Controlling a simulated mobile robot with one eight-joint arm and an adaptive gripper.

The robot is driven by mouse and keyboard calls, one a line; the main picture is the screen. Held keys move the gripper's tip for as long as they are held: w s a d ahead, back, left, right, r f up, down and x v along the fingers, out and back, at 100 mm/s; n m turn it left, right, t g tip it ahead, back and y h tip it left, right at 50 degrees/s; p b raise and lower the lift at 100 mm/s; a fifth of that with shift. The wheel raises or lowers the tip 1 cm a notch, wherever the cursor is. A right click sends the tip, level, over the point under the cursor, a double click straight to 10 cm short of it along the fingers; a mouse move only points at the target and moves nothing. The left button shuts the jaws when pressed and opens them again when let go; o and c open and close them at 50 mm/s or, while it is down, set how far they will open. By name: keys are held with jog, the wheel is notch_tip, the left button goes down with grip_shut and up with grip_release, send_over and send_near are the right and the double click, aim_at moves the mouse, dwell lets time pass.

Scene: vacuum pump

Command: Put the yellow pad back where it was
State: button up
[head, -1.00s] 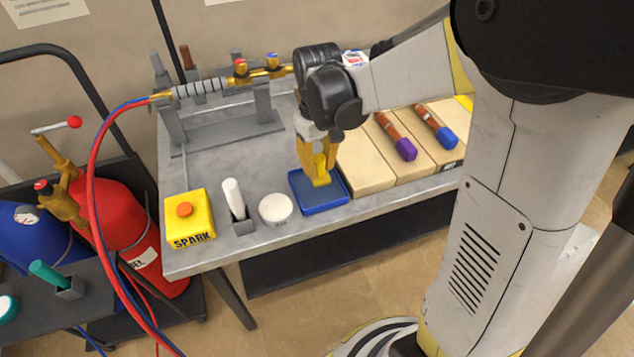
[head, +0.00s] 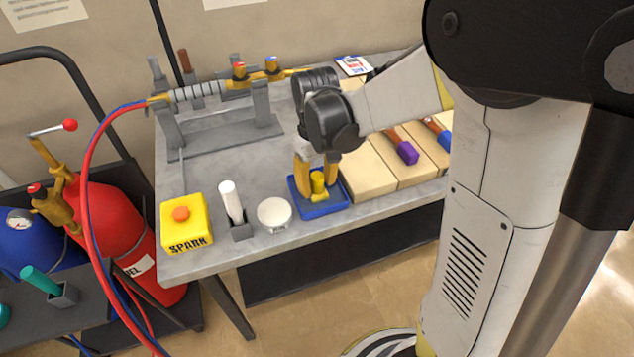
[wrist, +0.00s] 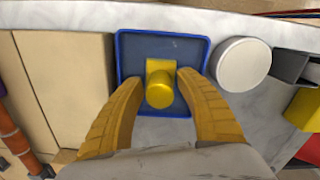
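The yellow pad (head: 318,187), a small piece with a round knob, rests in the blue tray (head: 322,212) on the workbench. It also shows in the wrist view (wrist: 160,88), inside the rim of the blue tray (wrist: 190,48). My gripper (head: 317,181) is right over the tray with its yellow fingers spread on either side of the pad. In the wrist view the fingers of my gripper (wrist: 162,75) stand apart from the pad, with the dark tray floor showing between.
A white round lid (head: 274,213), a holder with a white stick (head: 231,200) and a yellow SPARK box (head: 186,223) stand left of the tray. Wooden blocks (head: 368,178) with coloured-handled tools lie right. A metal pipe stand (head: 222,135) is behind.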

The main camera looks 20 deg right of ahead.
aim_at(316, 175)
notch_tip(316, 175, up, 11)
jog(key=p, duration=0.4)
jog(key=shift+w+r, duration=0.1)
jog(key=shift+r, duration=0.1)
jog(key=shift+r+p, duration=0.3)
jog(key=shift+r, duration=0.3)
jog(key=s+r+m+t, duration=0.3)
jog(key=s+t, duration=0.4)
jog(key=s, duration=0.6)
jog(key=shift+r, duration=0.65)
